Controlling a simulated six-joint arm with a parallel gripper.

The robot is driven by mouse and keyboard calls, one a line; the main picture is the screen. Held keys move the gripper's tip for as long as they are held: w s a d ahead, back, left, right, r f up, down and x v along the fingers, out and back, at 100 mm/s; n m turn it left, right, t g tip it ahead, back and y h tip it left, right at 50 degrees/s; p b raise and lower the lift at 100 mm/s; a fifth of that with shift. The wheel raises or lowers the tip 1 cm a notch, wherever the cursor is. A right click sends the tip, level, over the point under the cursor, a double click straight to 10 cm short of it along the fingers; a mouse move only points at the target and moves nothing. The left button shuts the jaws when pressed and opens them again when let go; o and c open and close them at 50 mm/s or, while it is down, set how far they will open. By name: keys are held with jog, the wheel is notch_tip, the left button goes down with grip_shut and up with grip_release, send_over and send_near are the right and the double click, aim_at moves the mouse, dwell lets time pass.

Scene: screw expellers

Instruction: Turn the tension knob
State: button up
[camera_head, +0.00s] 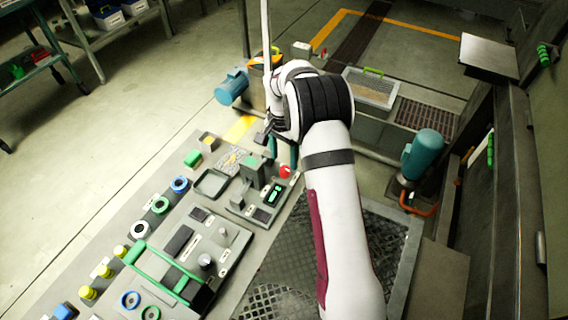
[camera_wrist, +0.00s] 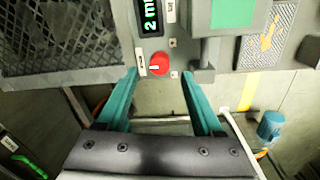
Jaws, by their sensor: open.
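A round red knob (camera_wrist: 158,63) with a short white mark sits on the grey panel beside a small label too small to read. I cannot tell from its label whether it is the tension knob. It also shows in the head view (camera_head: 285,171), just below my gripper (camera_head: 283,152). In the wrist view, the teal fingers of my gripper (camera_wrist: 160,74) are open, one on each side of the knob's lower edge. The fingers look empty and apart from the knob. The height of the fingertips over the panel is hard to tell.
A display with green digits (camera_wrist: 150,15) is next to the knob. A raised grey block with a green face (camera_wrist: 219,14) stands close to the right finger. The panel (camera_head: 150,262) carries several buttons and a green handle (camera_head: 150,268). A blue motor (camera_head: 425,152) stands right of my arm.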

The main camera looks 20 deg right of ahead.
aim_at(284, 168)
jog(key=shift+f, duration=2)
grip_shut()
